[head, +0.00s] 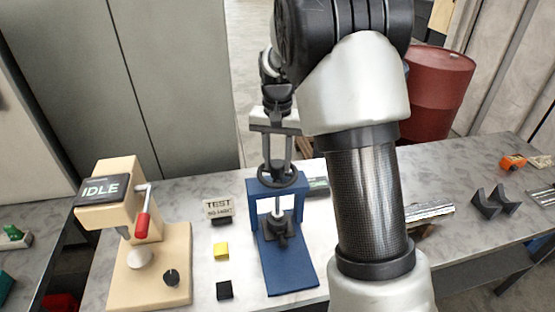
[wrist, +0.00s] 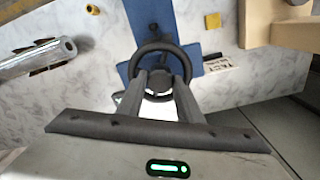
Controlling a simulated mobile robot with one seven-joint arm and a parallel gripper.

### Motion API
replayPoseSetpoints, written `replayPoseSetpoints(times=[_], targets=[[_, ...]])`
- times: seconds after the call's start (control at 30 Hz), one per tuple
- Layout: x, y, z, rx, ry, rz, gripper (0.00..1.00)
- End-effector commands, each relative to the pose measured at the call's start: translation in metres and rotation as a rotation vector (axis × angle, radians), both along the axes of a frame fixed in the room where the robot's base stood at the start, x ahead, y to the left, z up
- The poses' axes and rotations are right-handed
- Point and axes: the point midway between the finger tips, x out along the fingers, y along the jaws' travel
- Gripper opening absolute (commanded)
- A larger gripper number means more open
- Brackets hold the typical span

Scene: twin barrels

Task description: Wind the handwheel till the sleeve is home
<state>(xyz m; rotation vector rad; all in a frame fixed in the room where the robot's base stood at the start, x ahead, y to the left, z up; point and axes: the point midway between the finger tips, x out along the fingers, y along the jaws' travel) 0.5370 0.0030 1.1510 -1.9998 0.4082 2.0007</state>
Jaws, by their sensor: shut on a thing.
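The blue press (head: 284,262) stands on the marble-topped bench, with a dark handwheel (head: 281,178) on top of its frame. My gripper (head: 279,168) reaches down from above, its fingers at the handwheel. In the wrist view the handwheel (wrist: 160,47) is a black ring, and my gripper (wrist: 163,88) has its two fingers at the ring's near side, shut on it. A dark screw and block (head: 279,228) sit under the wheel inside the press frame. I cannot make out the sleeve clearly or tell how far it is seated.
A beige machine (head: 160,262) with an "IDLE" display and a red-handled lever stands at left. A yellow block (head: 221,250), a black block (head: 224,290) and a "TEST" sign (head: 217,208) lie between. Dark V-blocks (head: 496,203) are at right. A red barrel (head: 436,92) stands behind.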

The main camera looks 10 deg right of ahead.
Motion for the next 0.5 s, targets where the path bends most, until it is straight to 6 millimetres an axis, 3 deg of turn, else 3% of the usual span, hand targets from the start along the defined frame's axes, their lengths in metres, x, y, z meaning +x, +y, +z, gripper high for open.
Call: replayPoseSetpoints(times=[0.17, 0.2, 0.3, 0.5], targets=[[0.0009, -0.0002, 0.001, 0.0, -0.003, 0.0, 0.1], [0.0009, -0.0002, 0.001, 0.0, -0.003, 0.0, 0.34], [0.0008, -0.0001, 0.0009, 0.0, -0.003, 0.0, 0.51], [0.0004, -0.0001, 0.0004, 0.001, -0.001, 0.001, 0.51]])
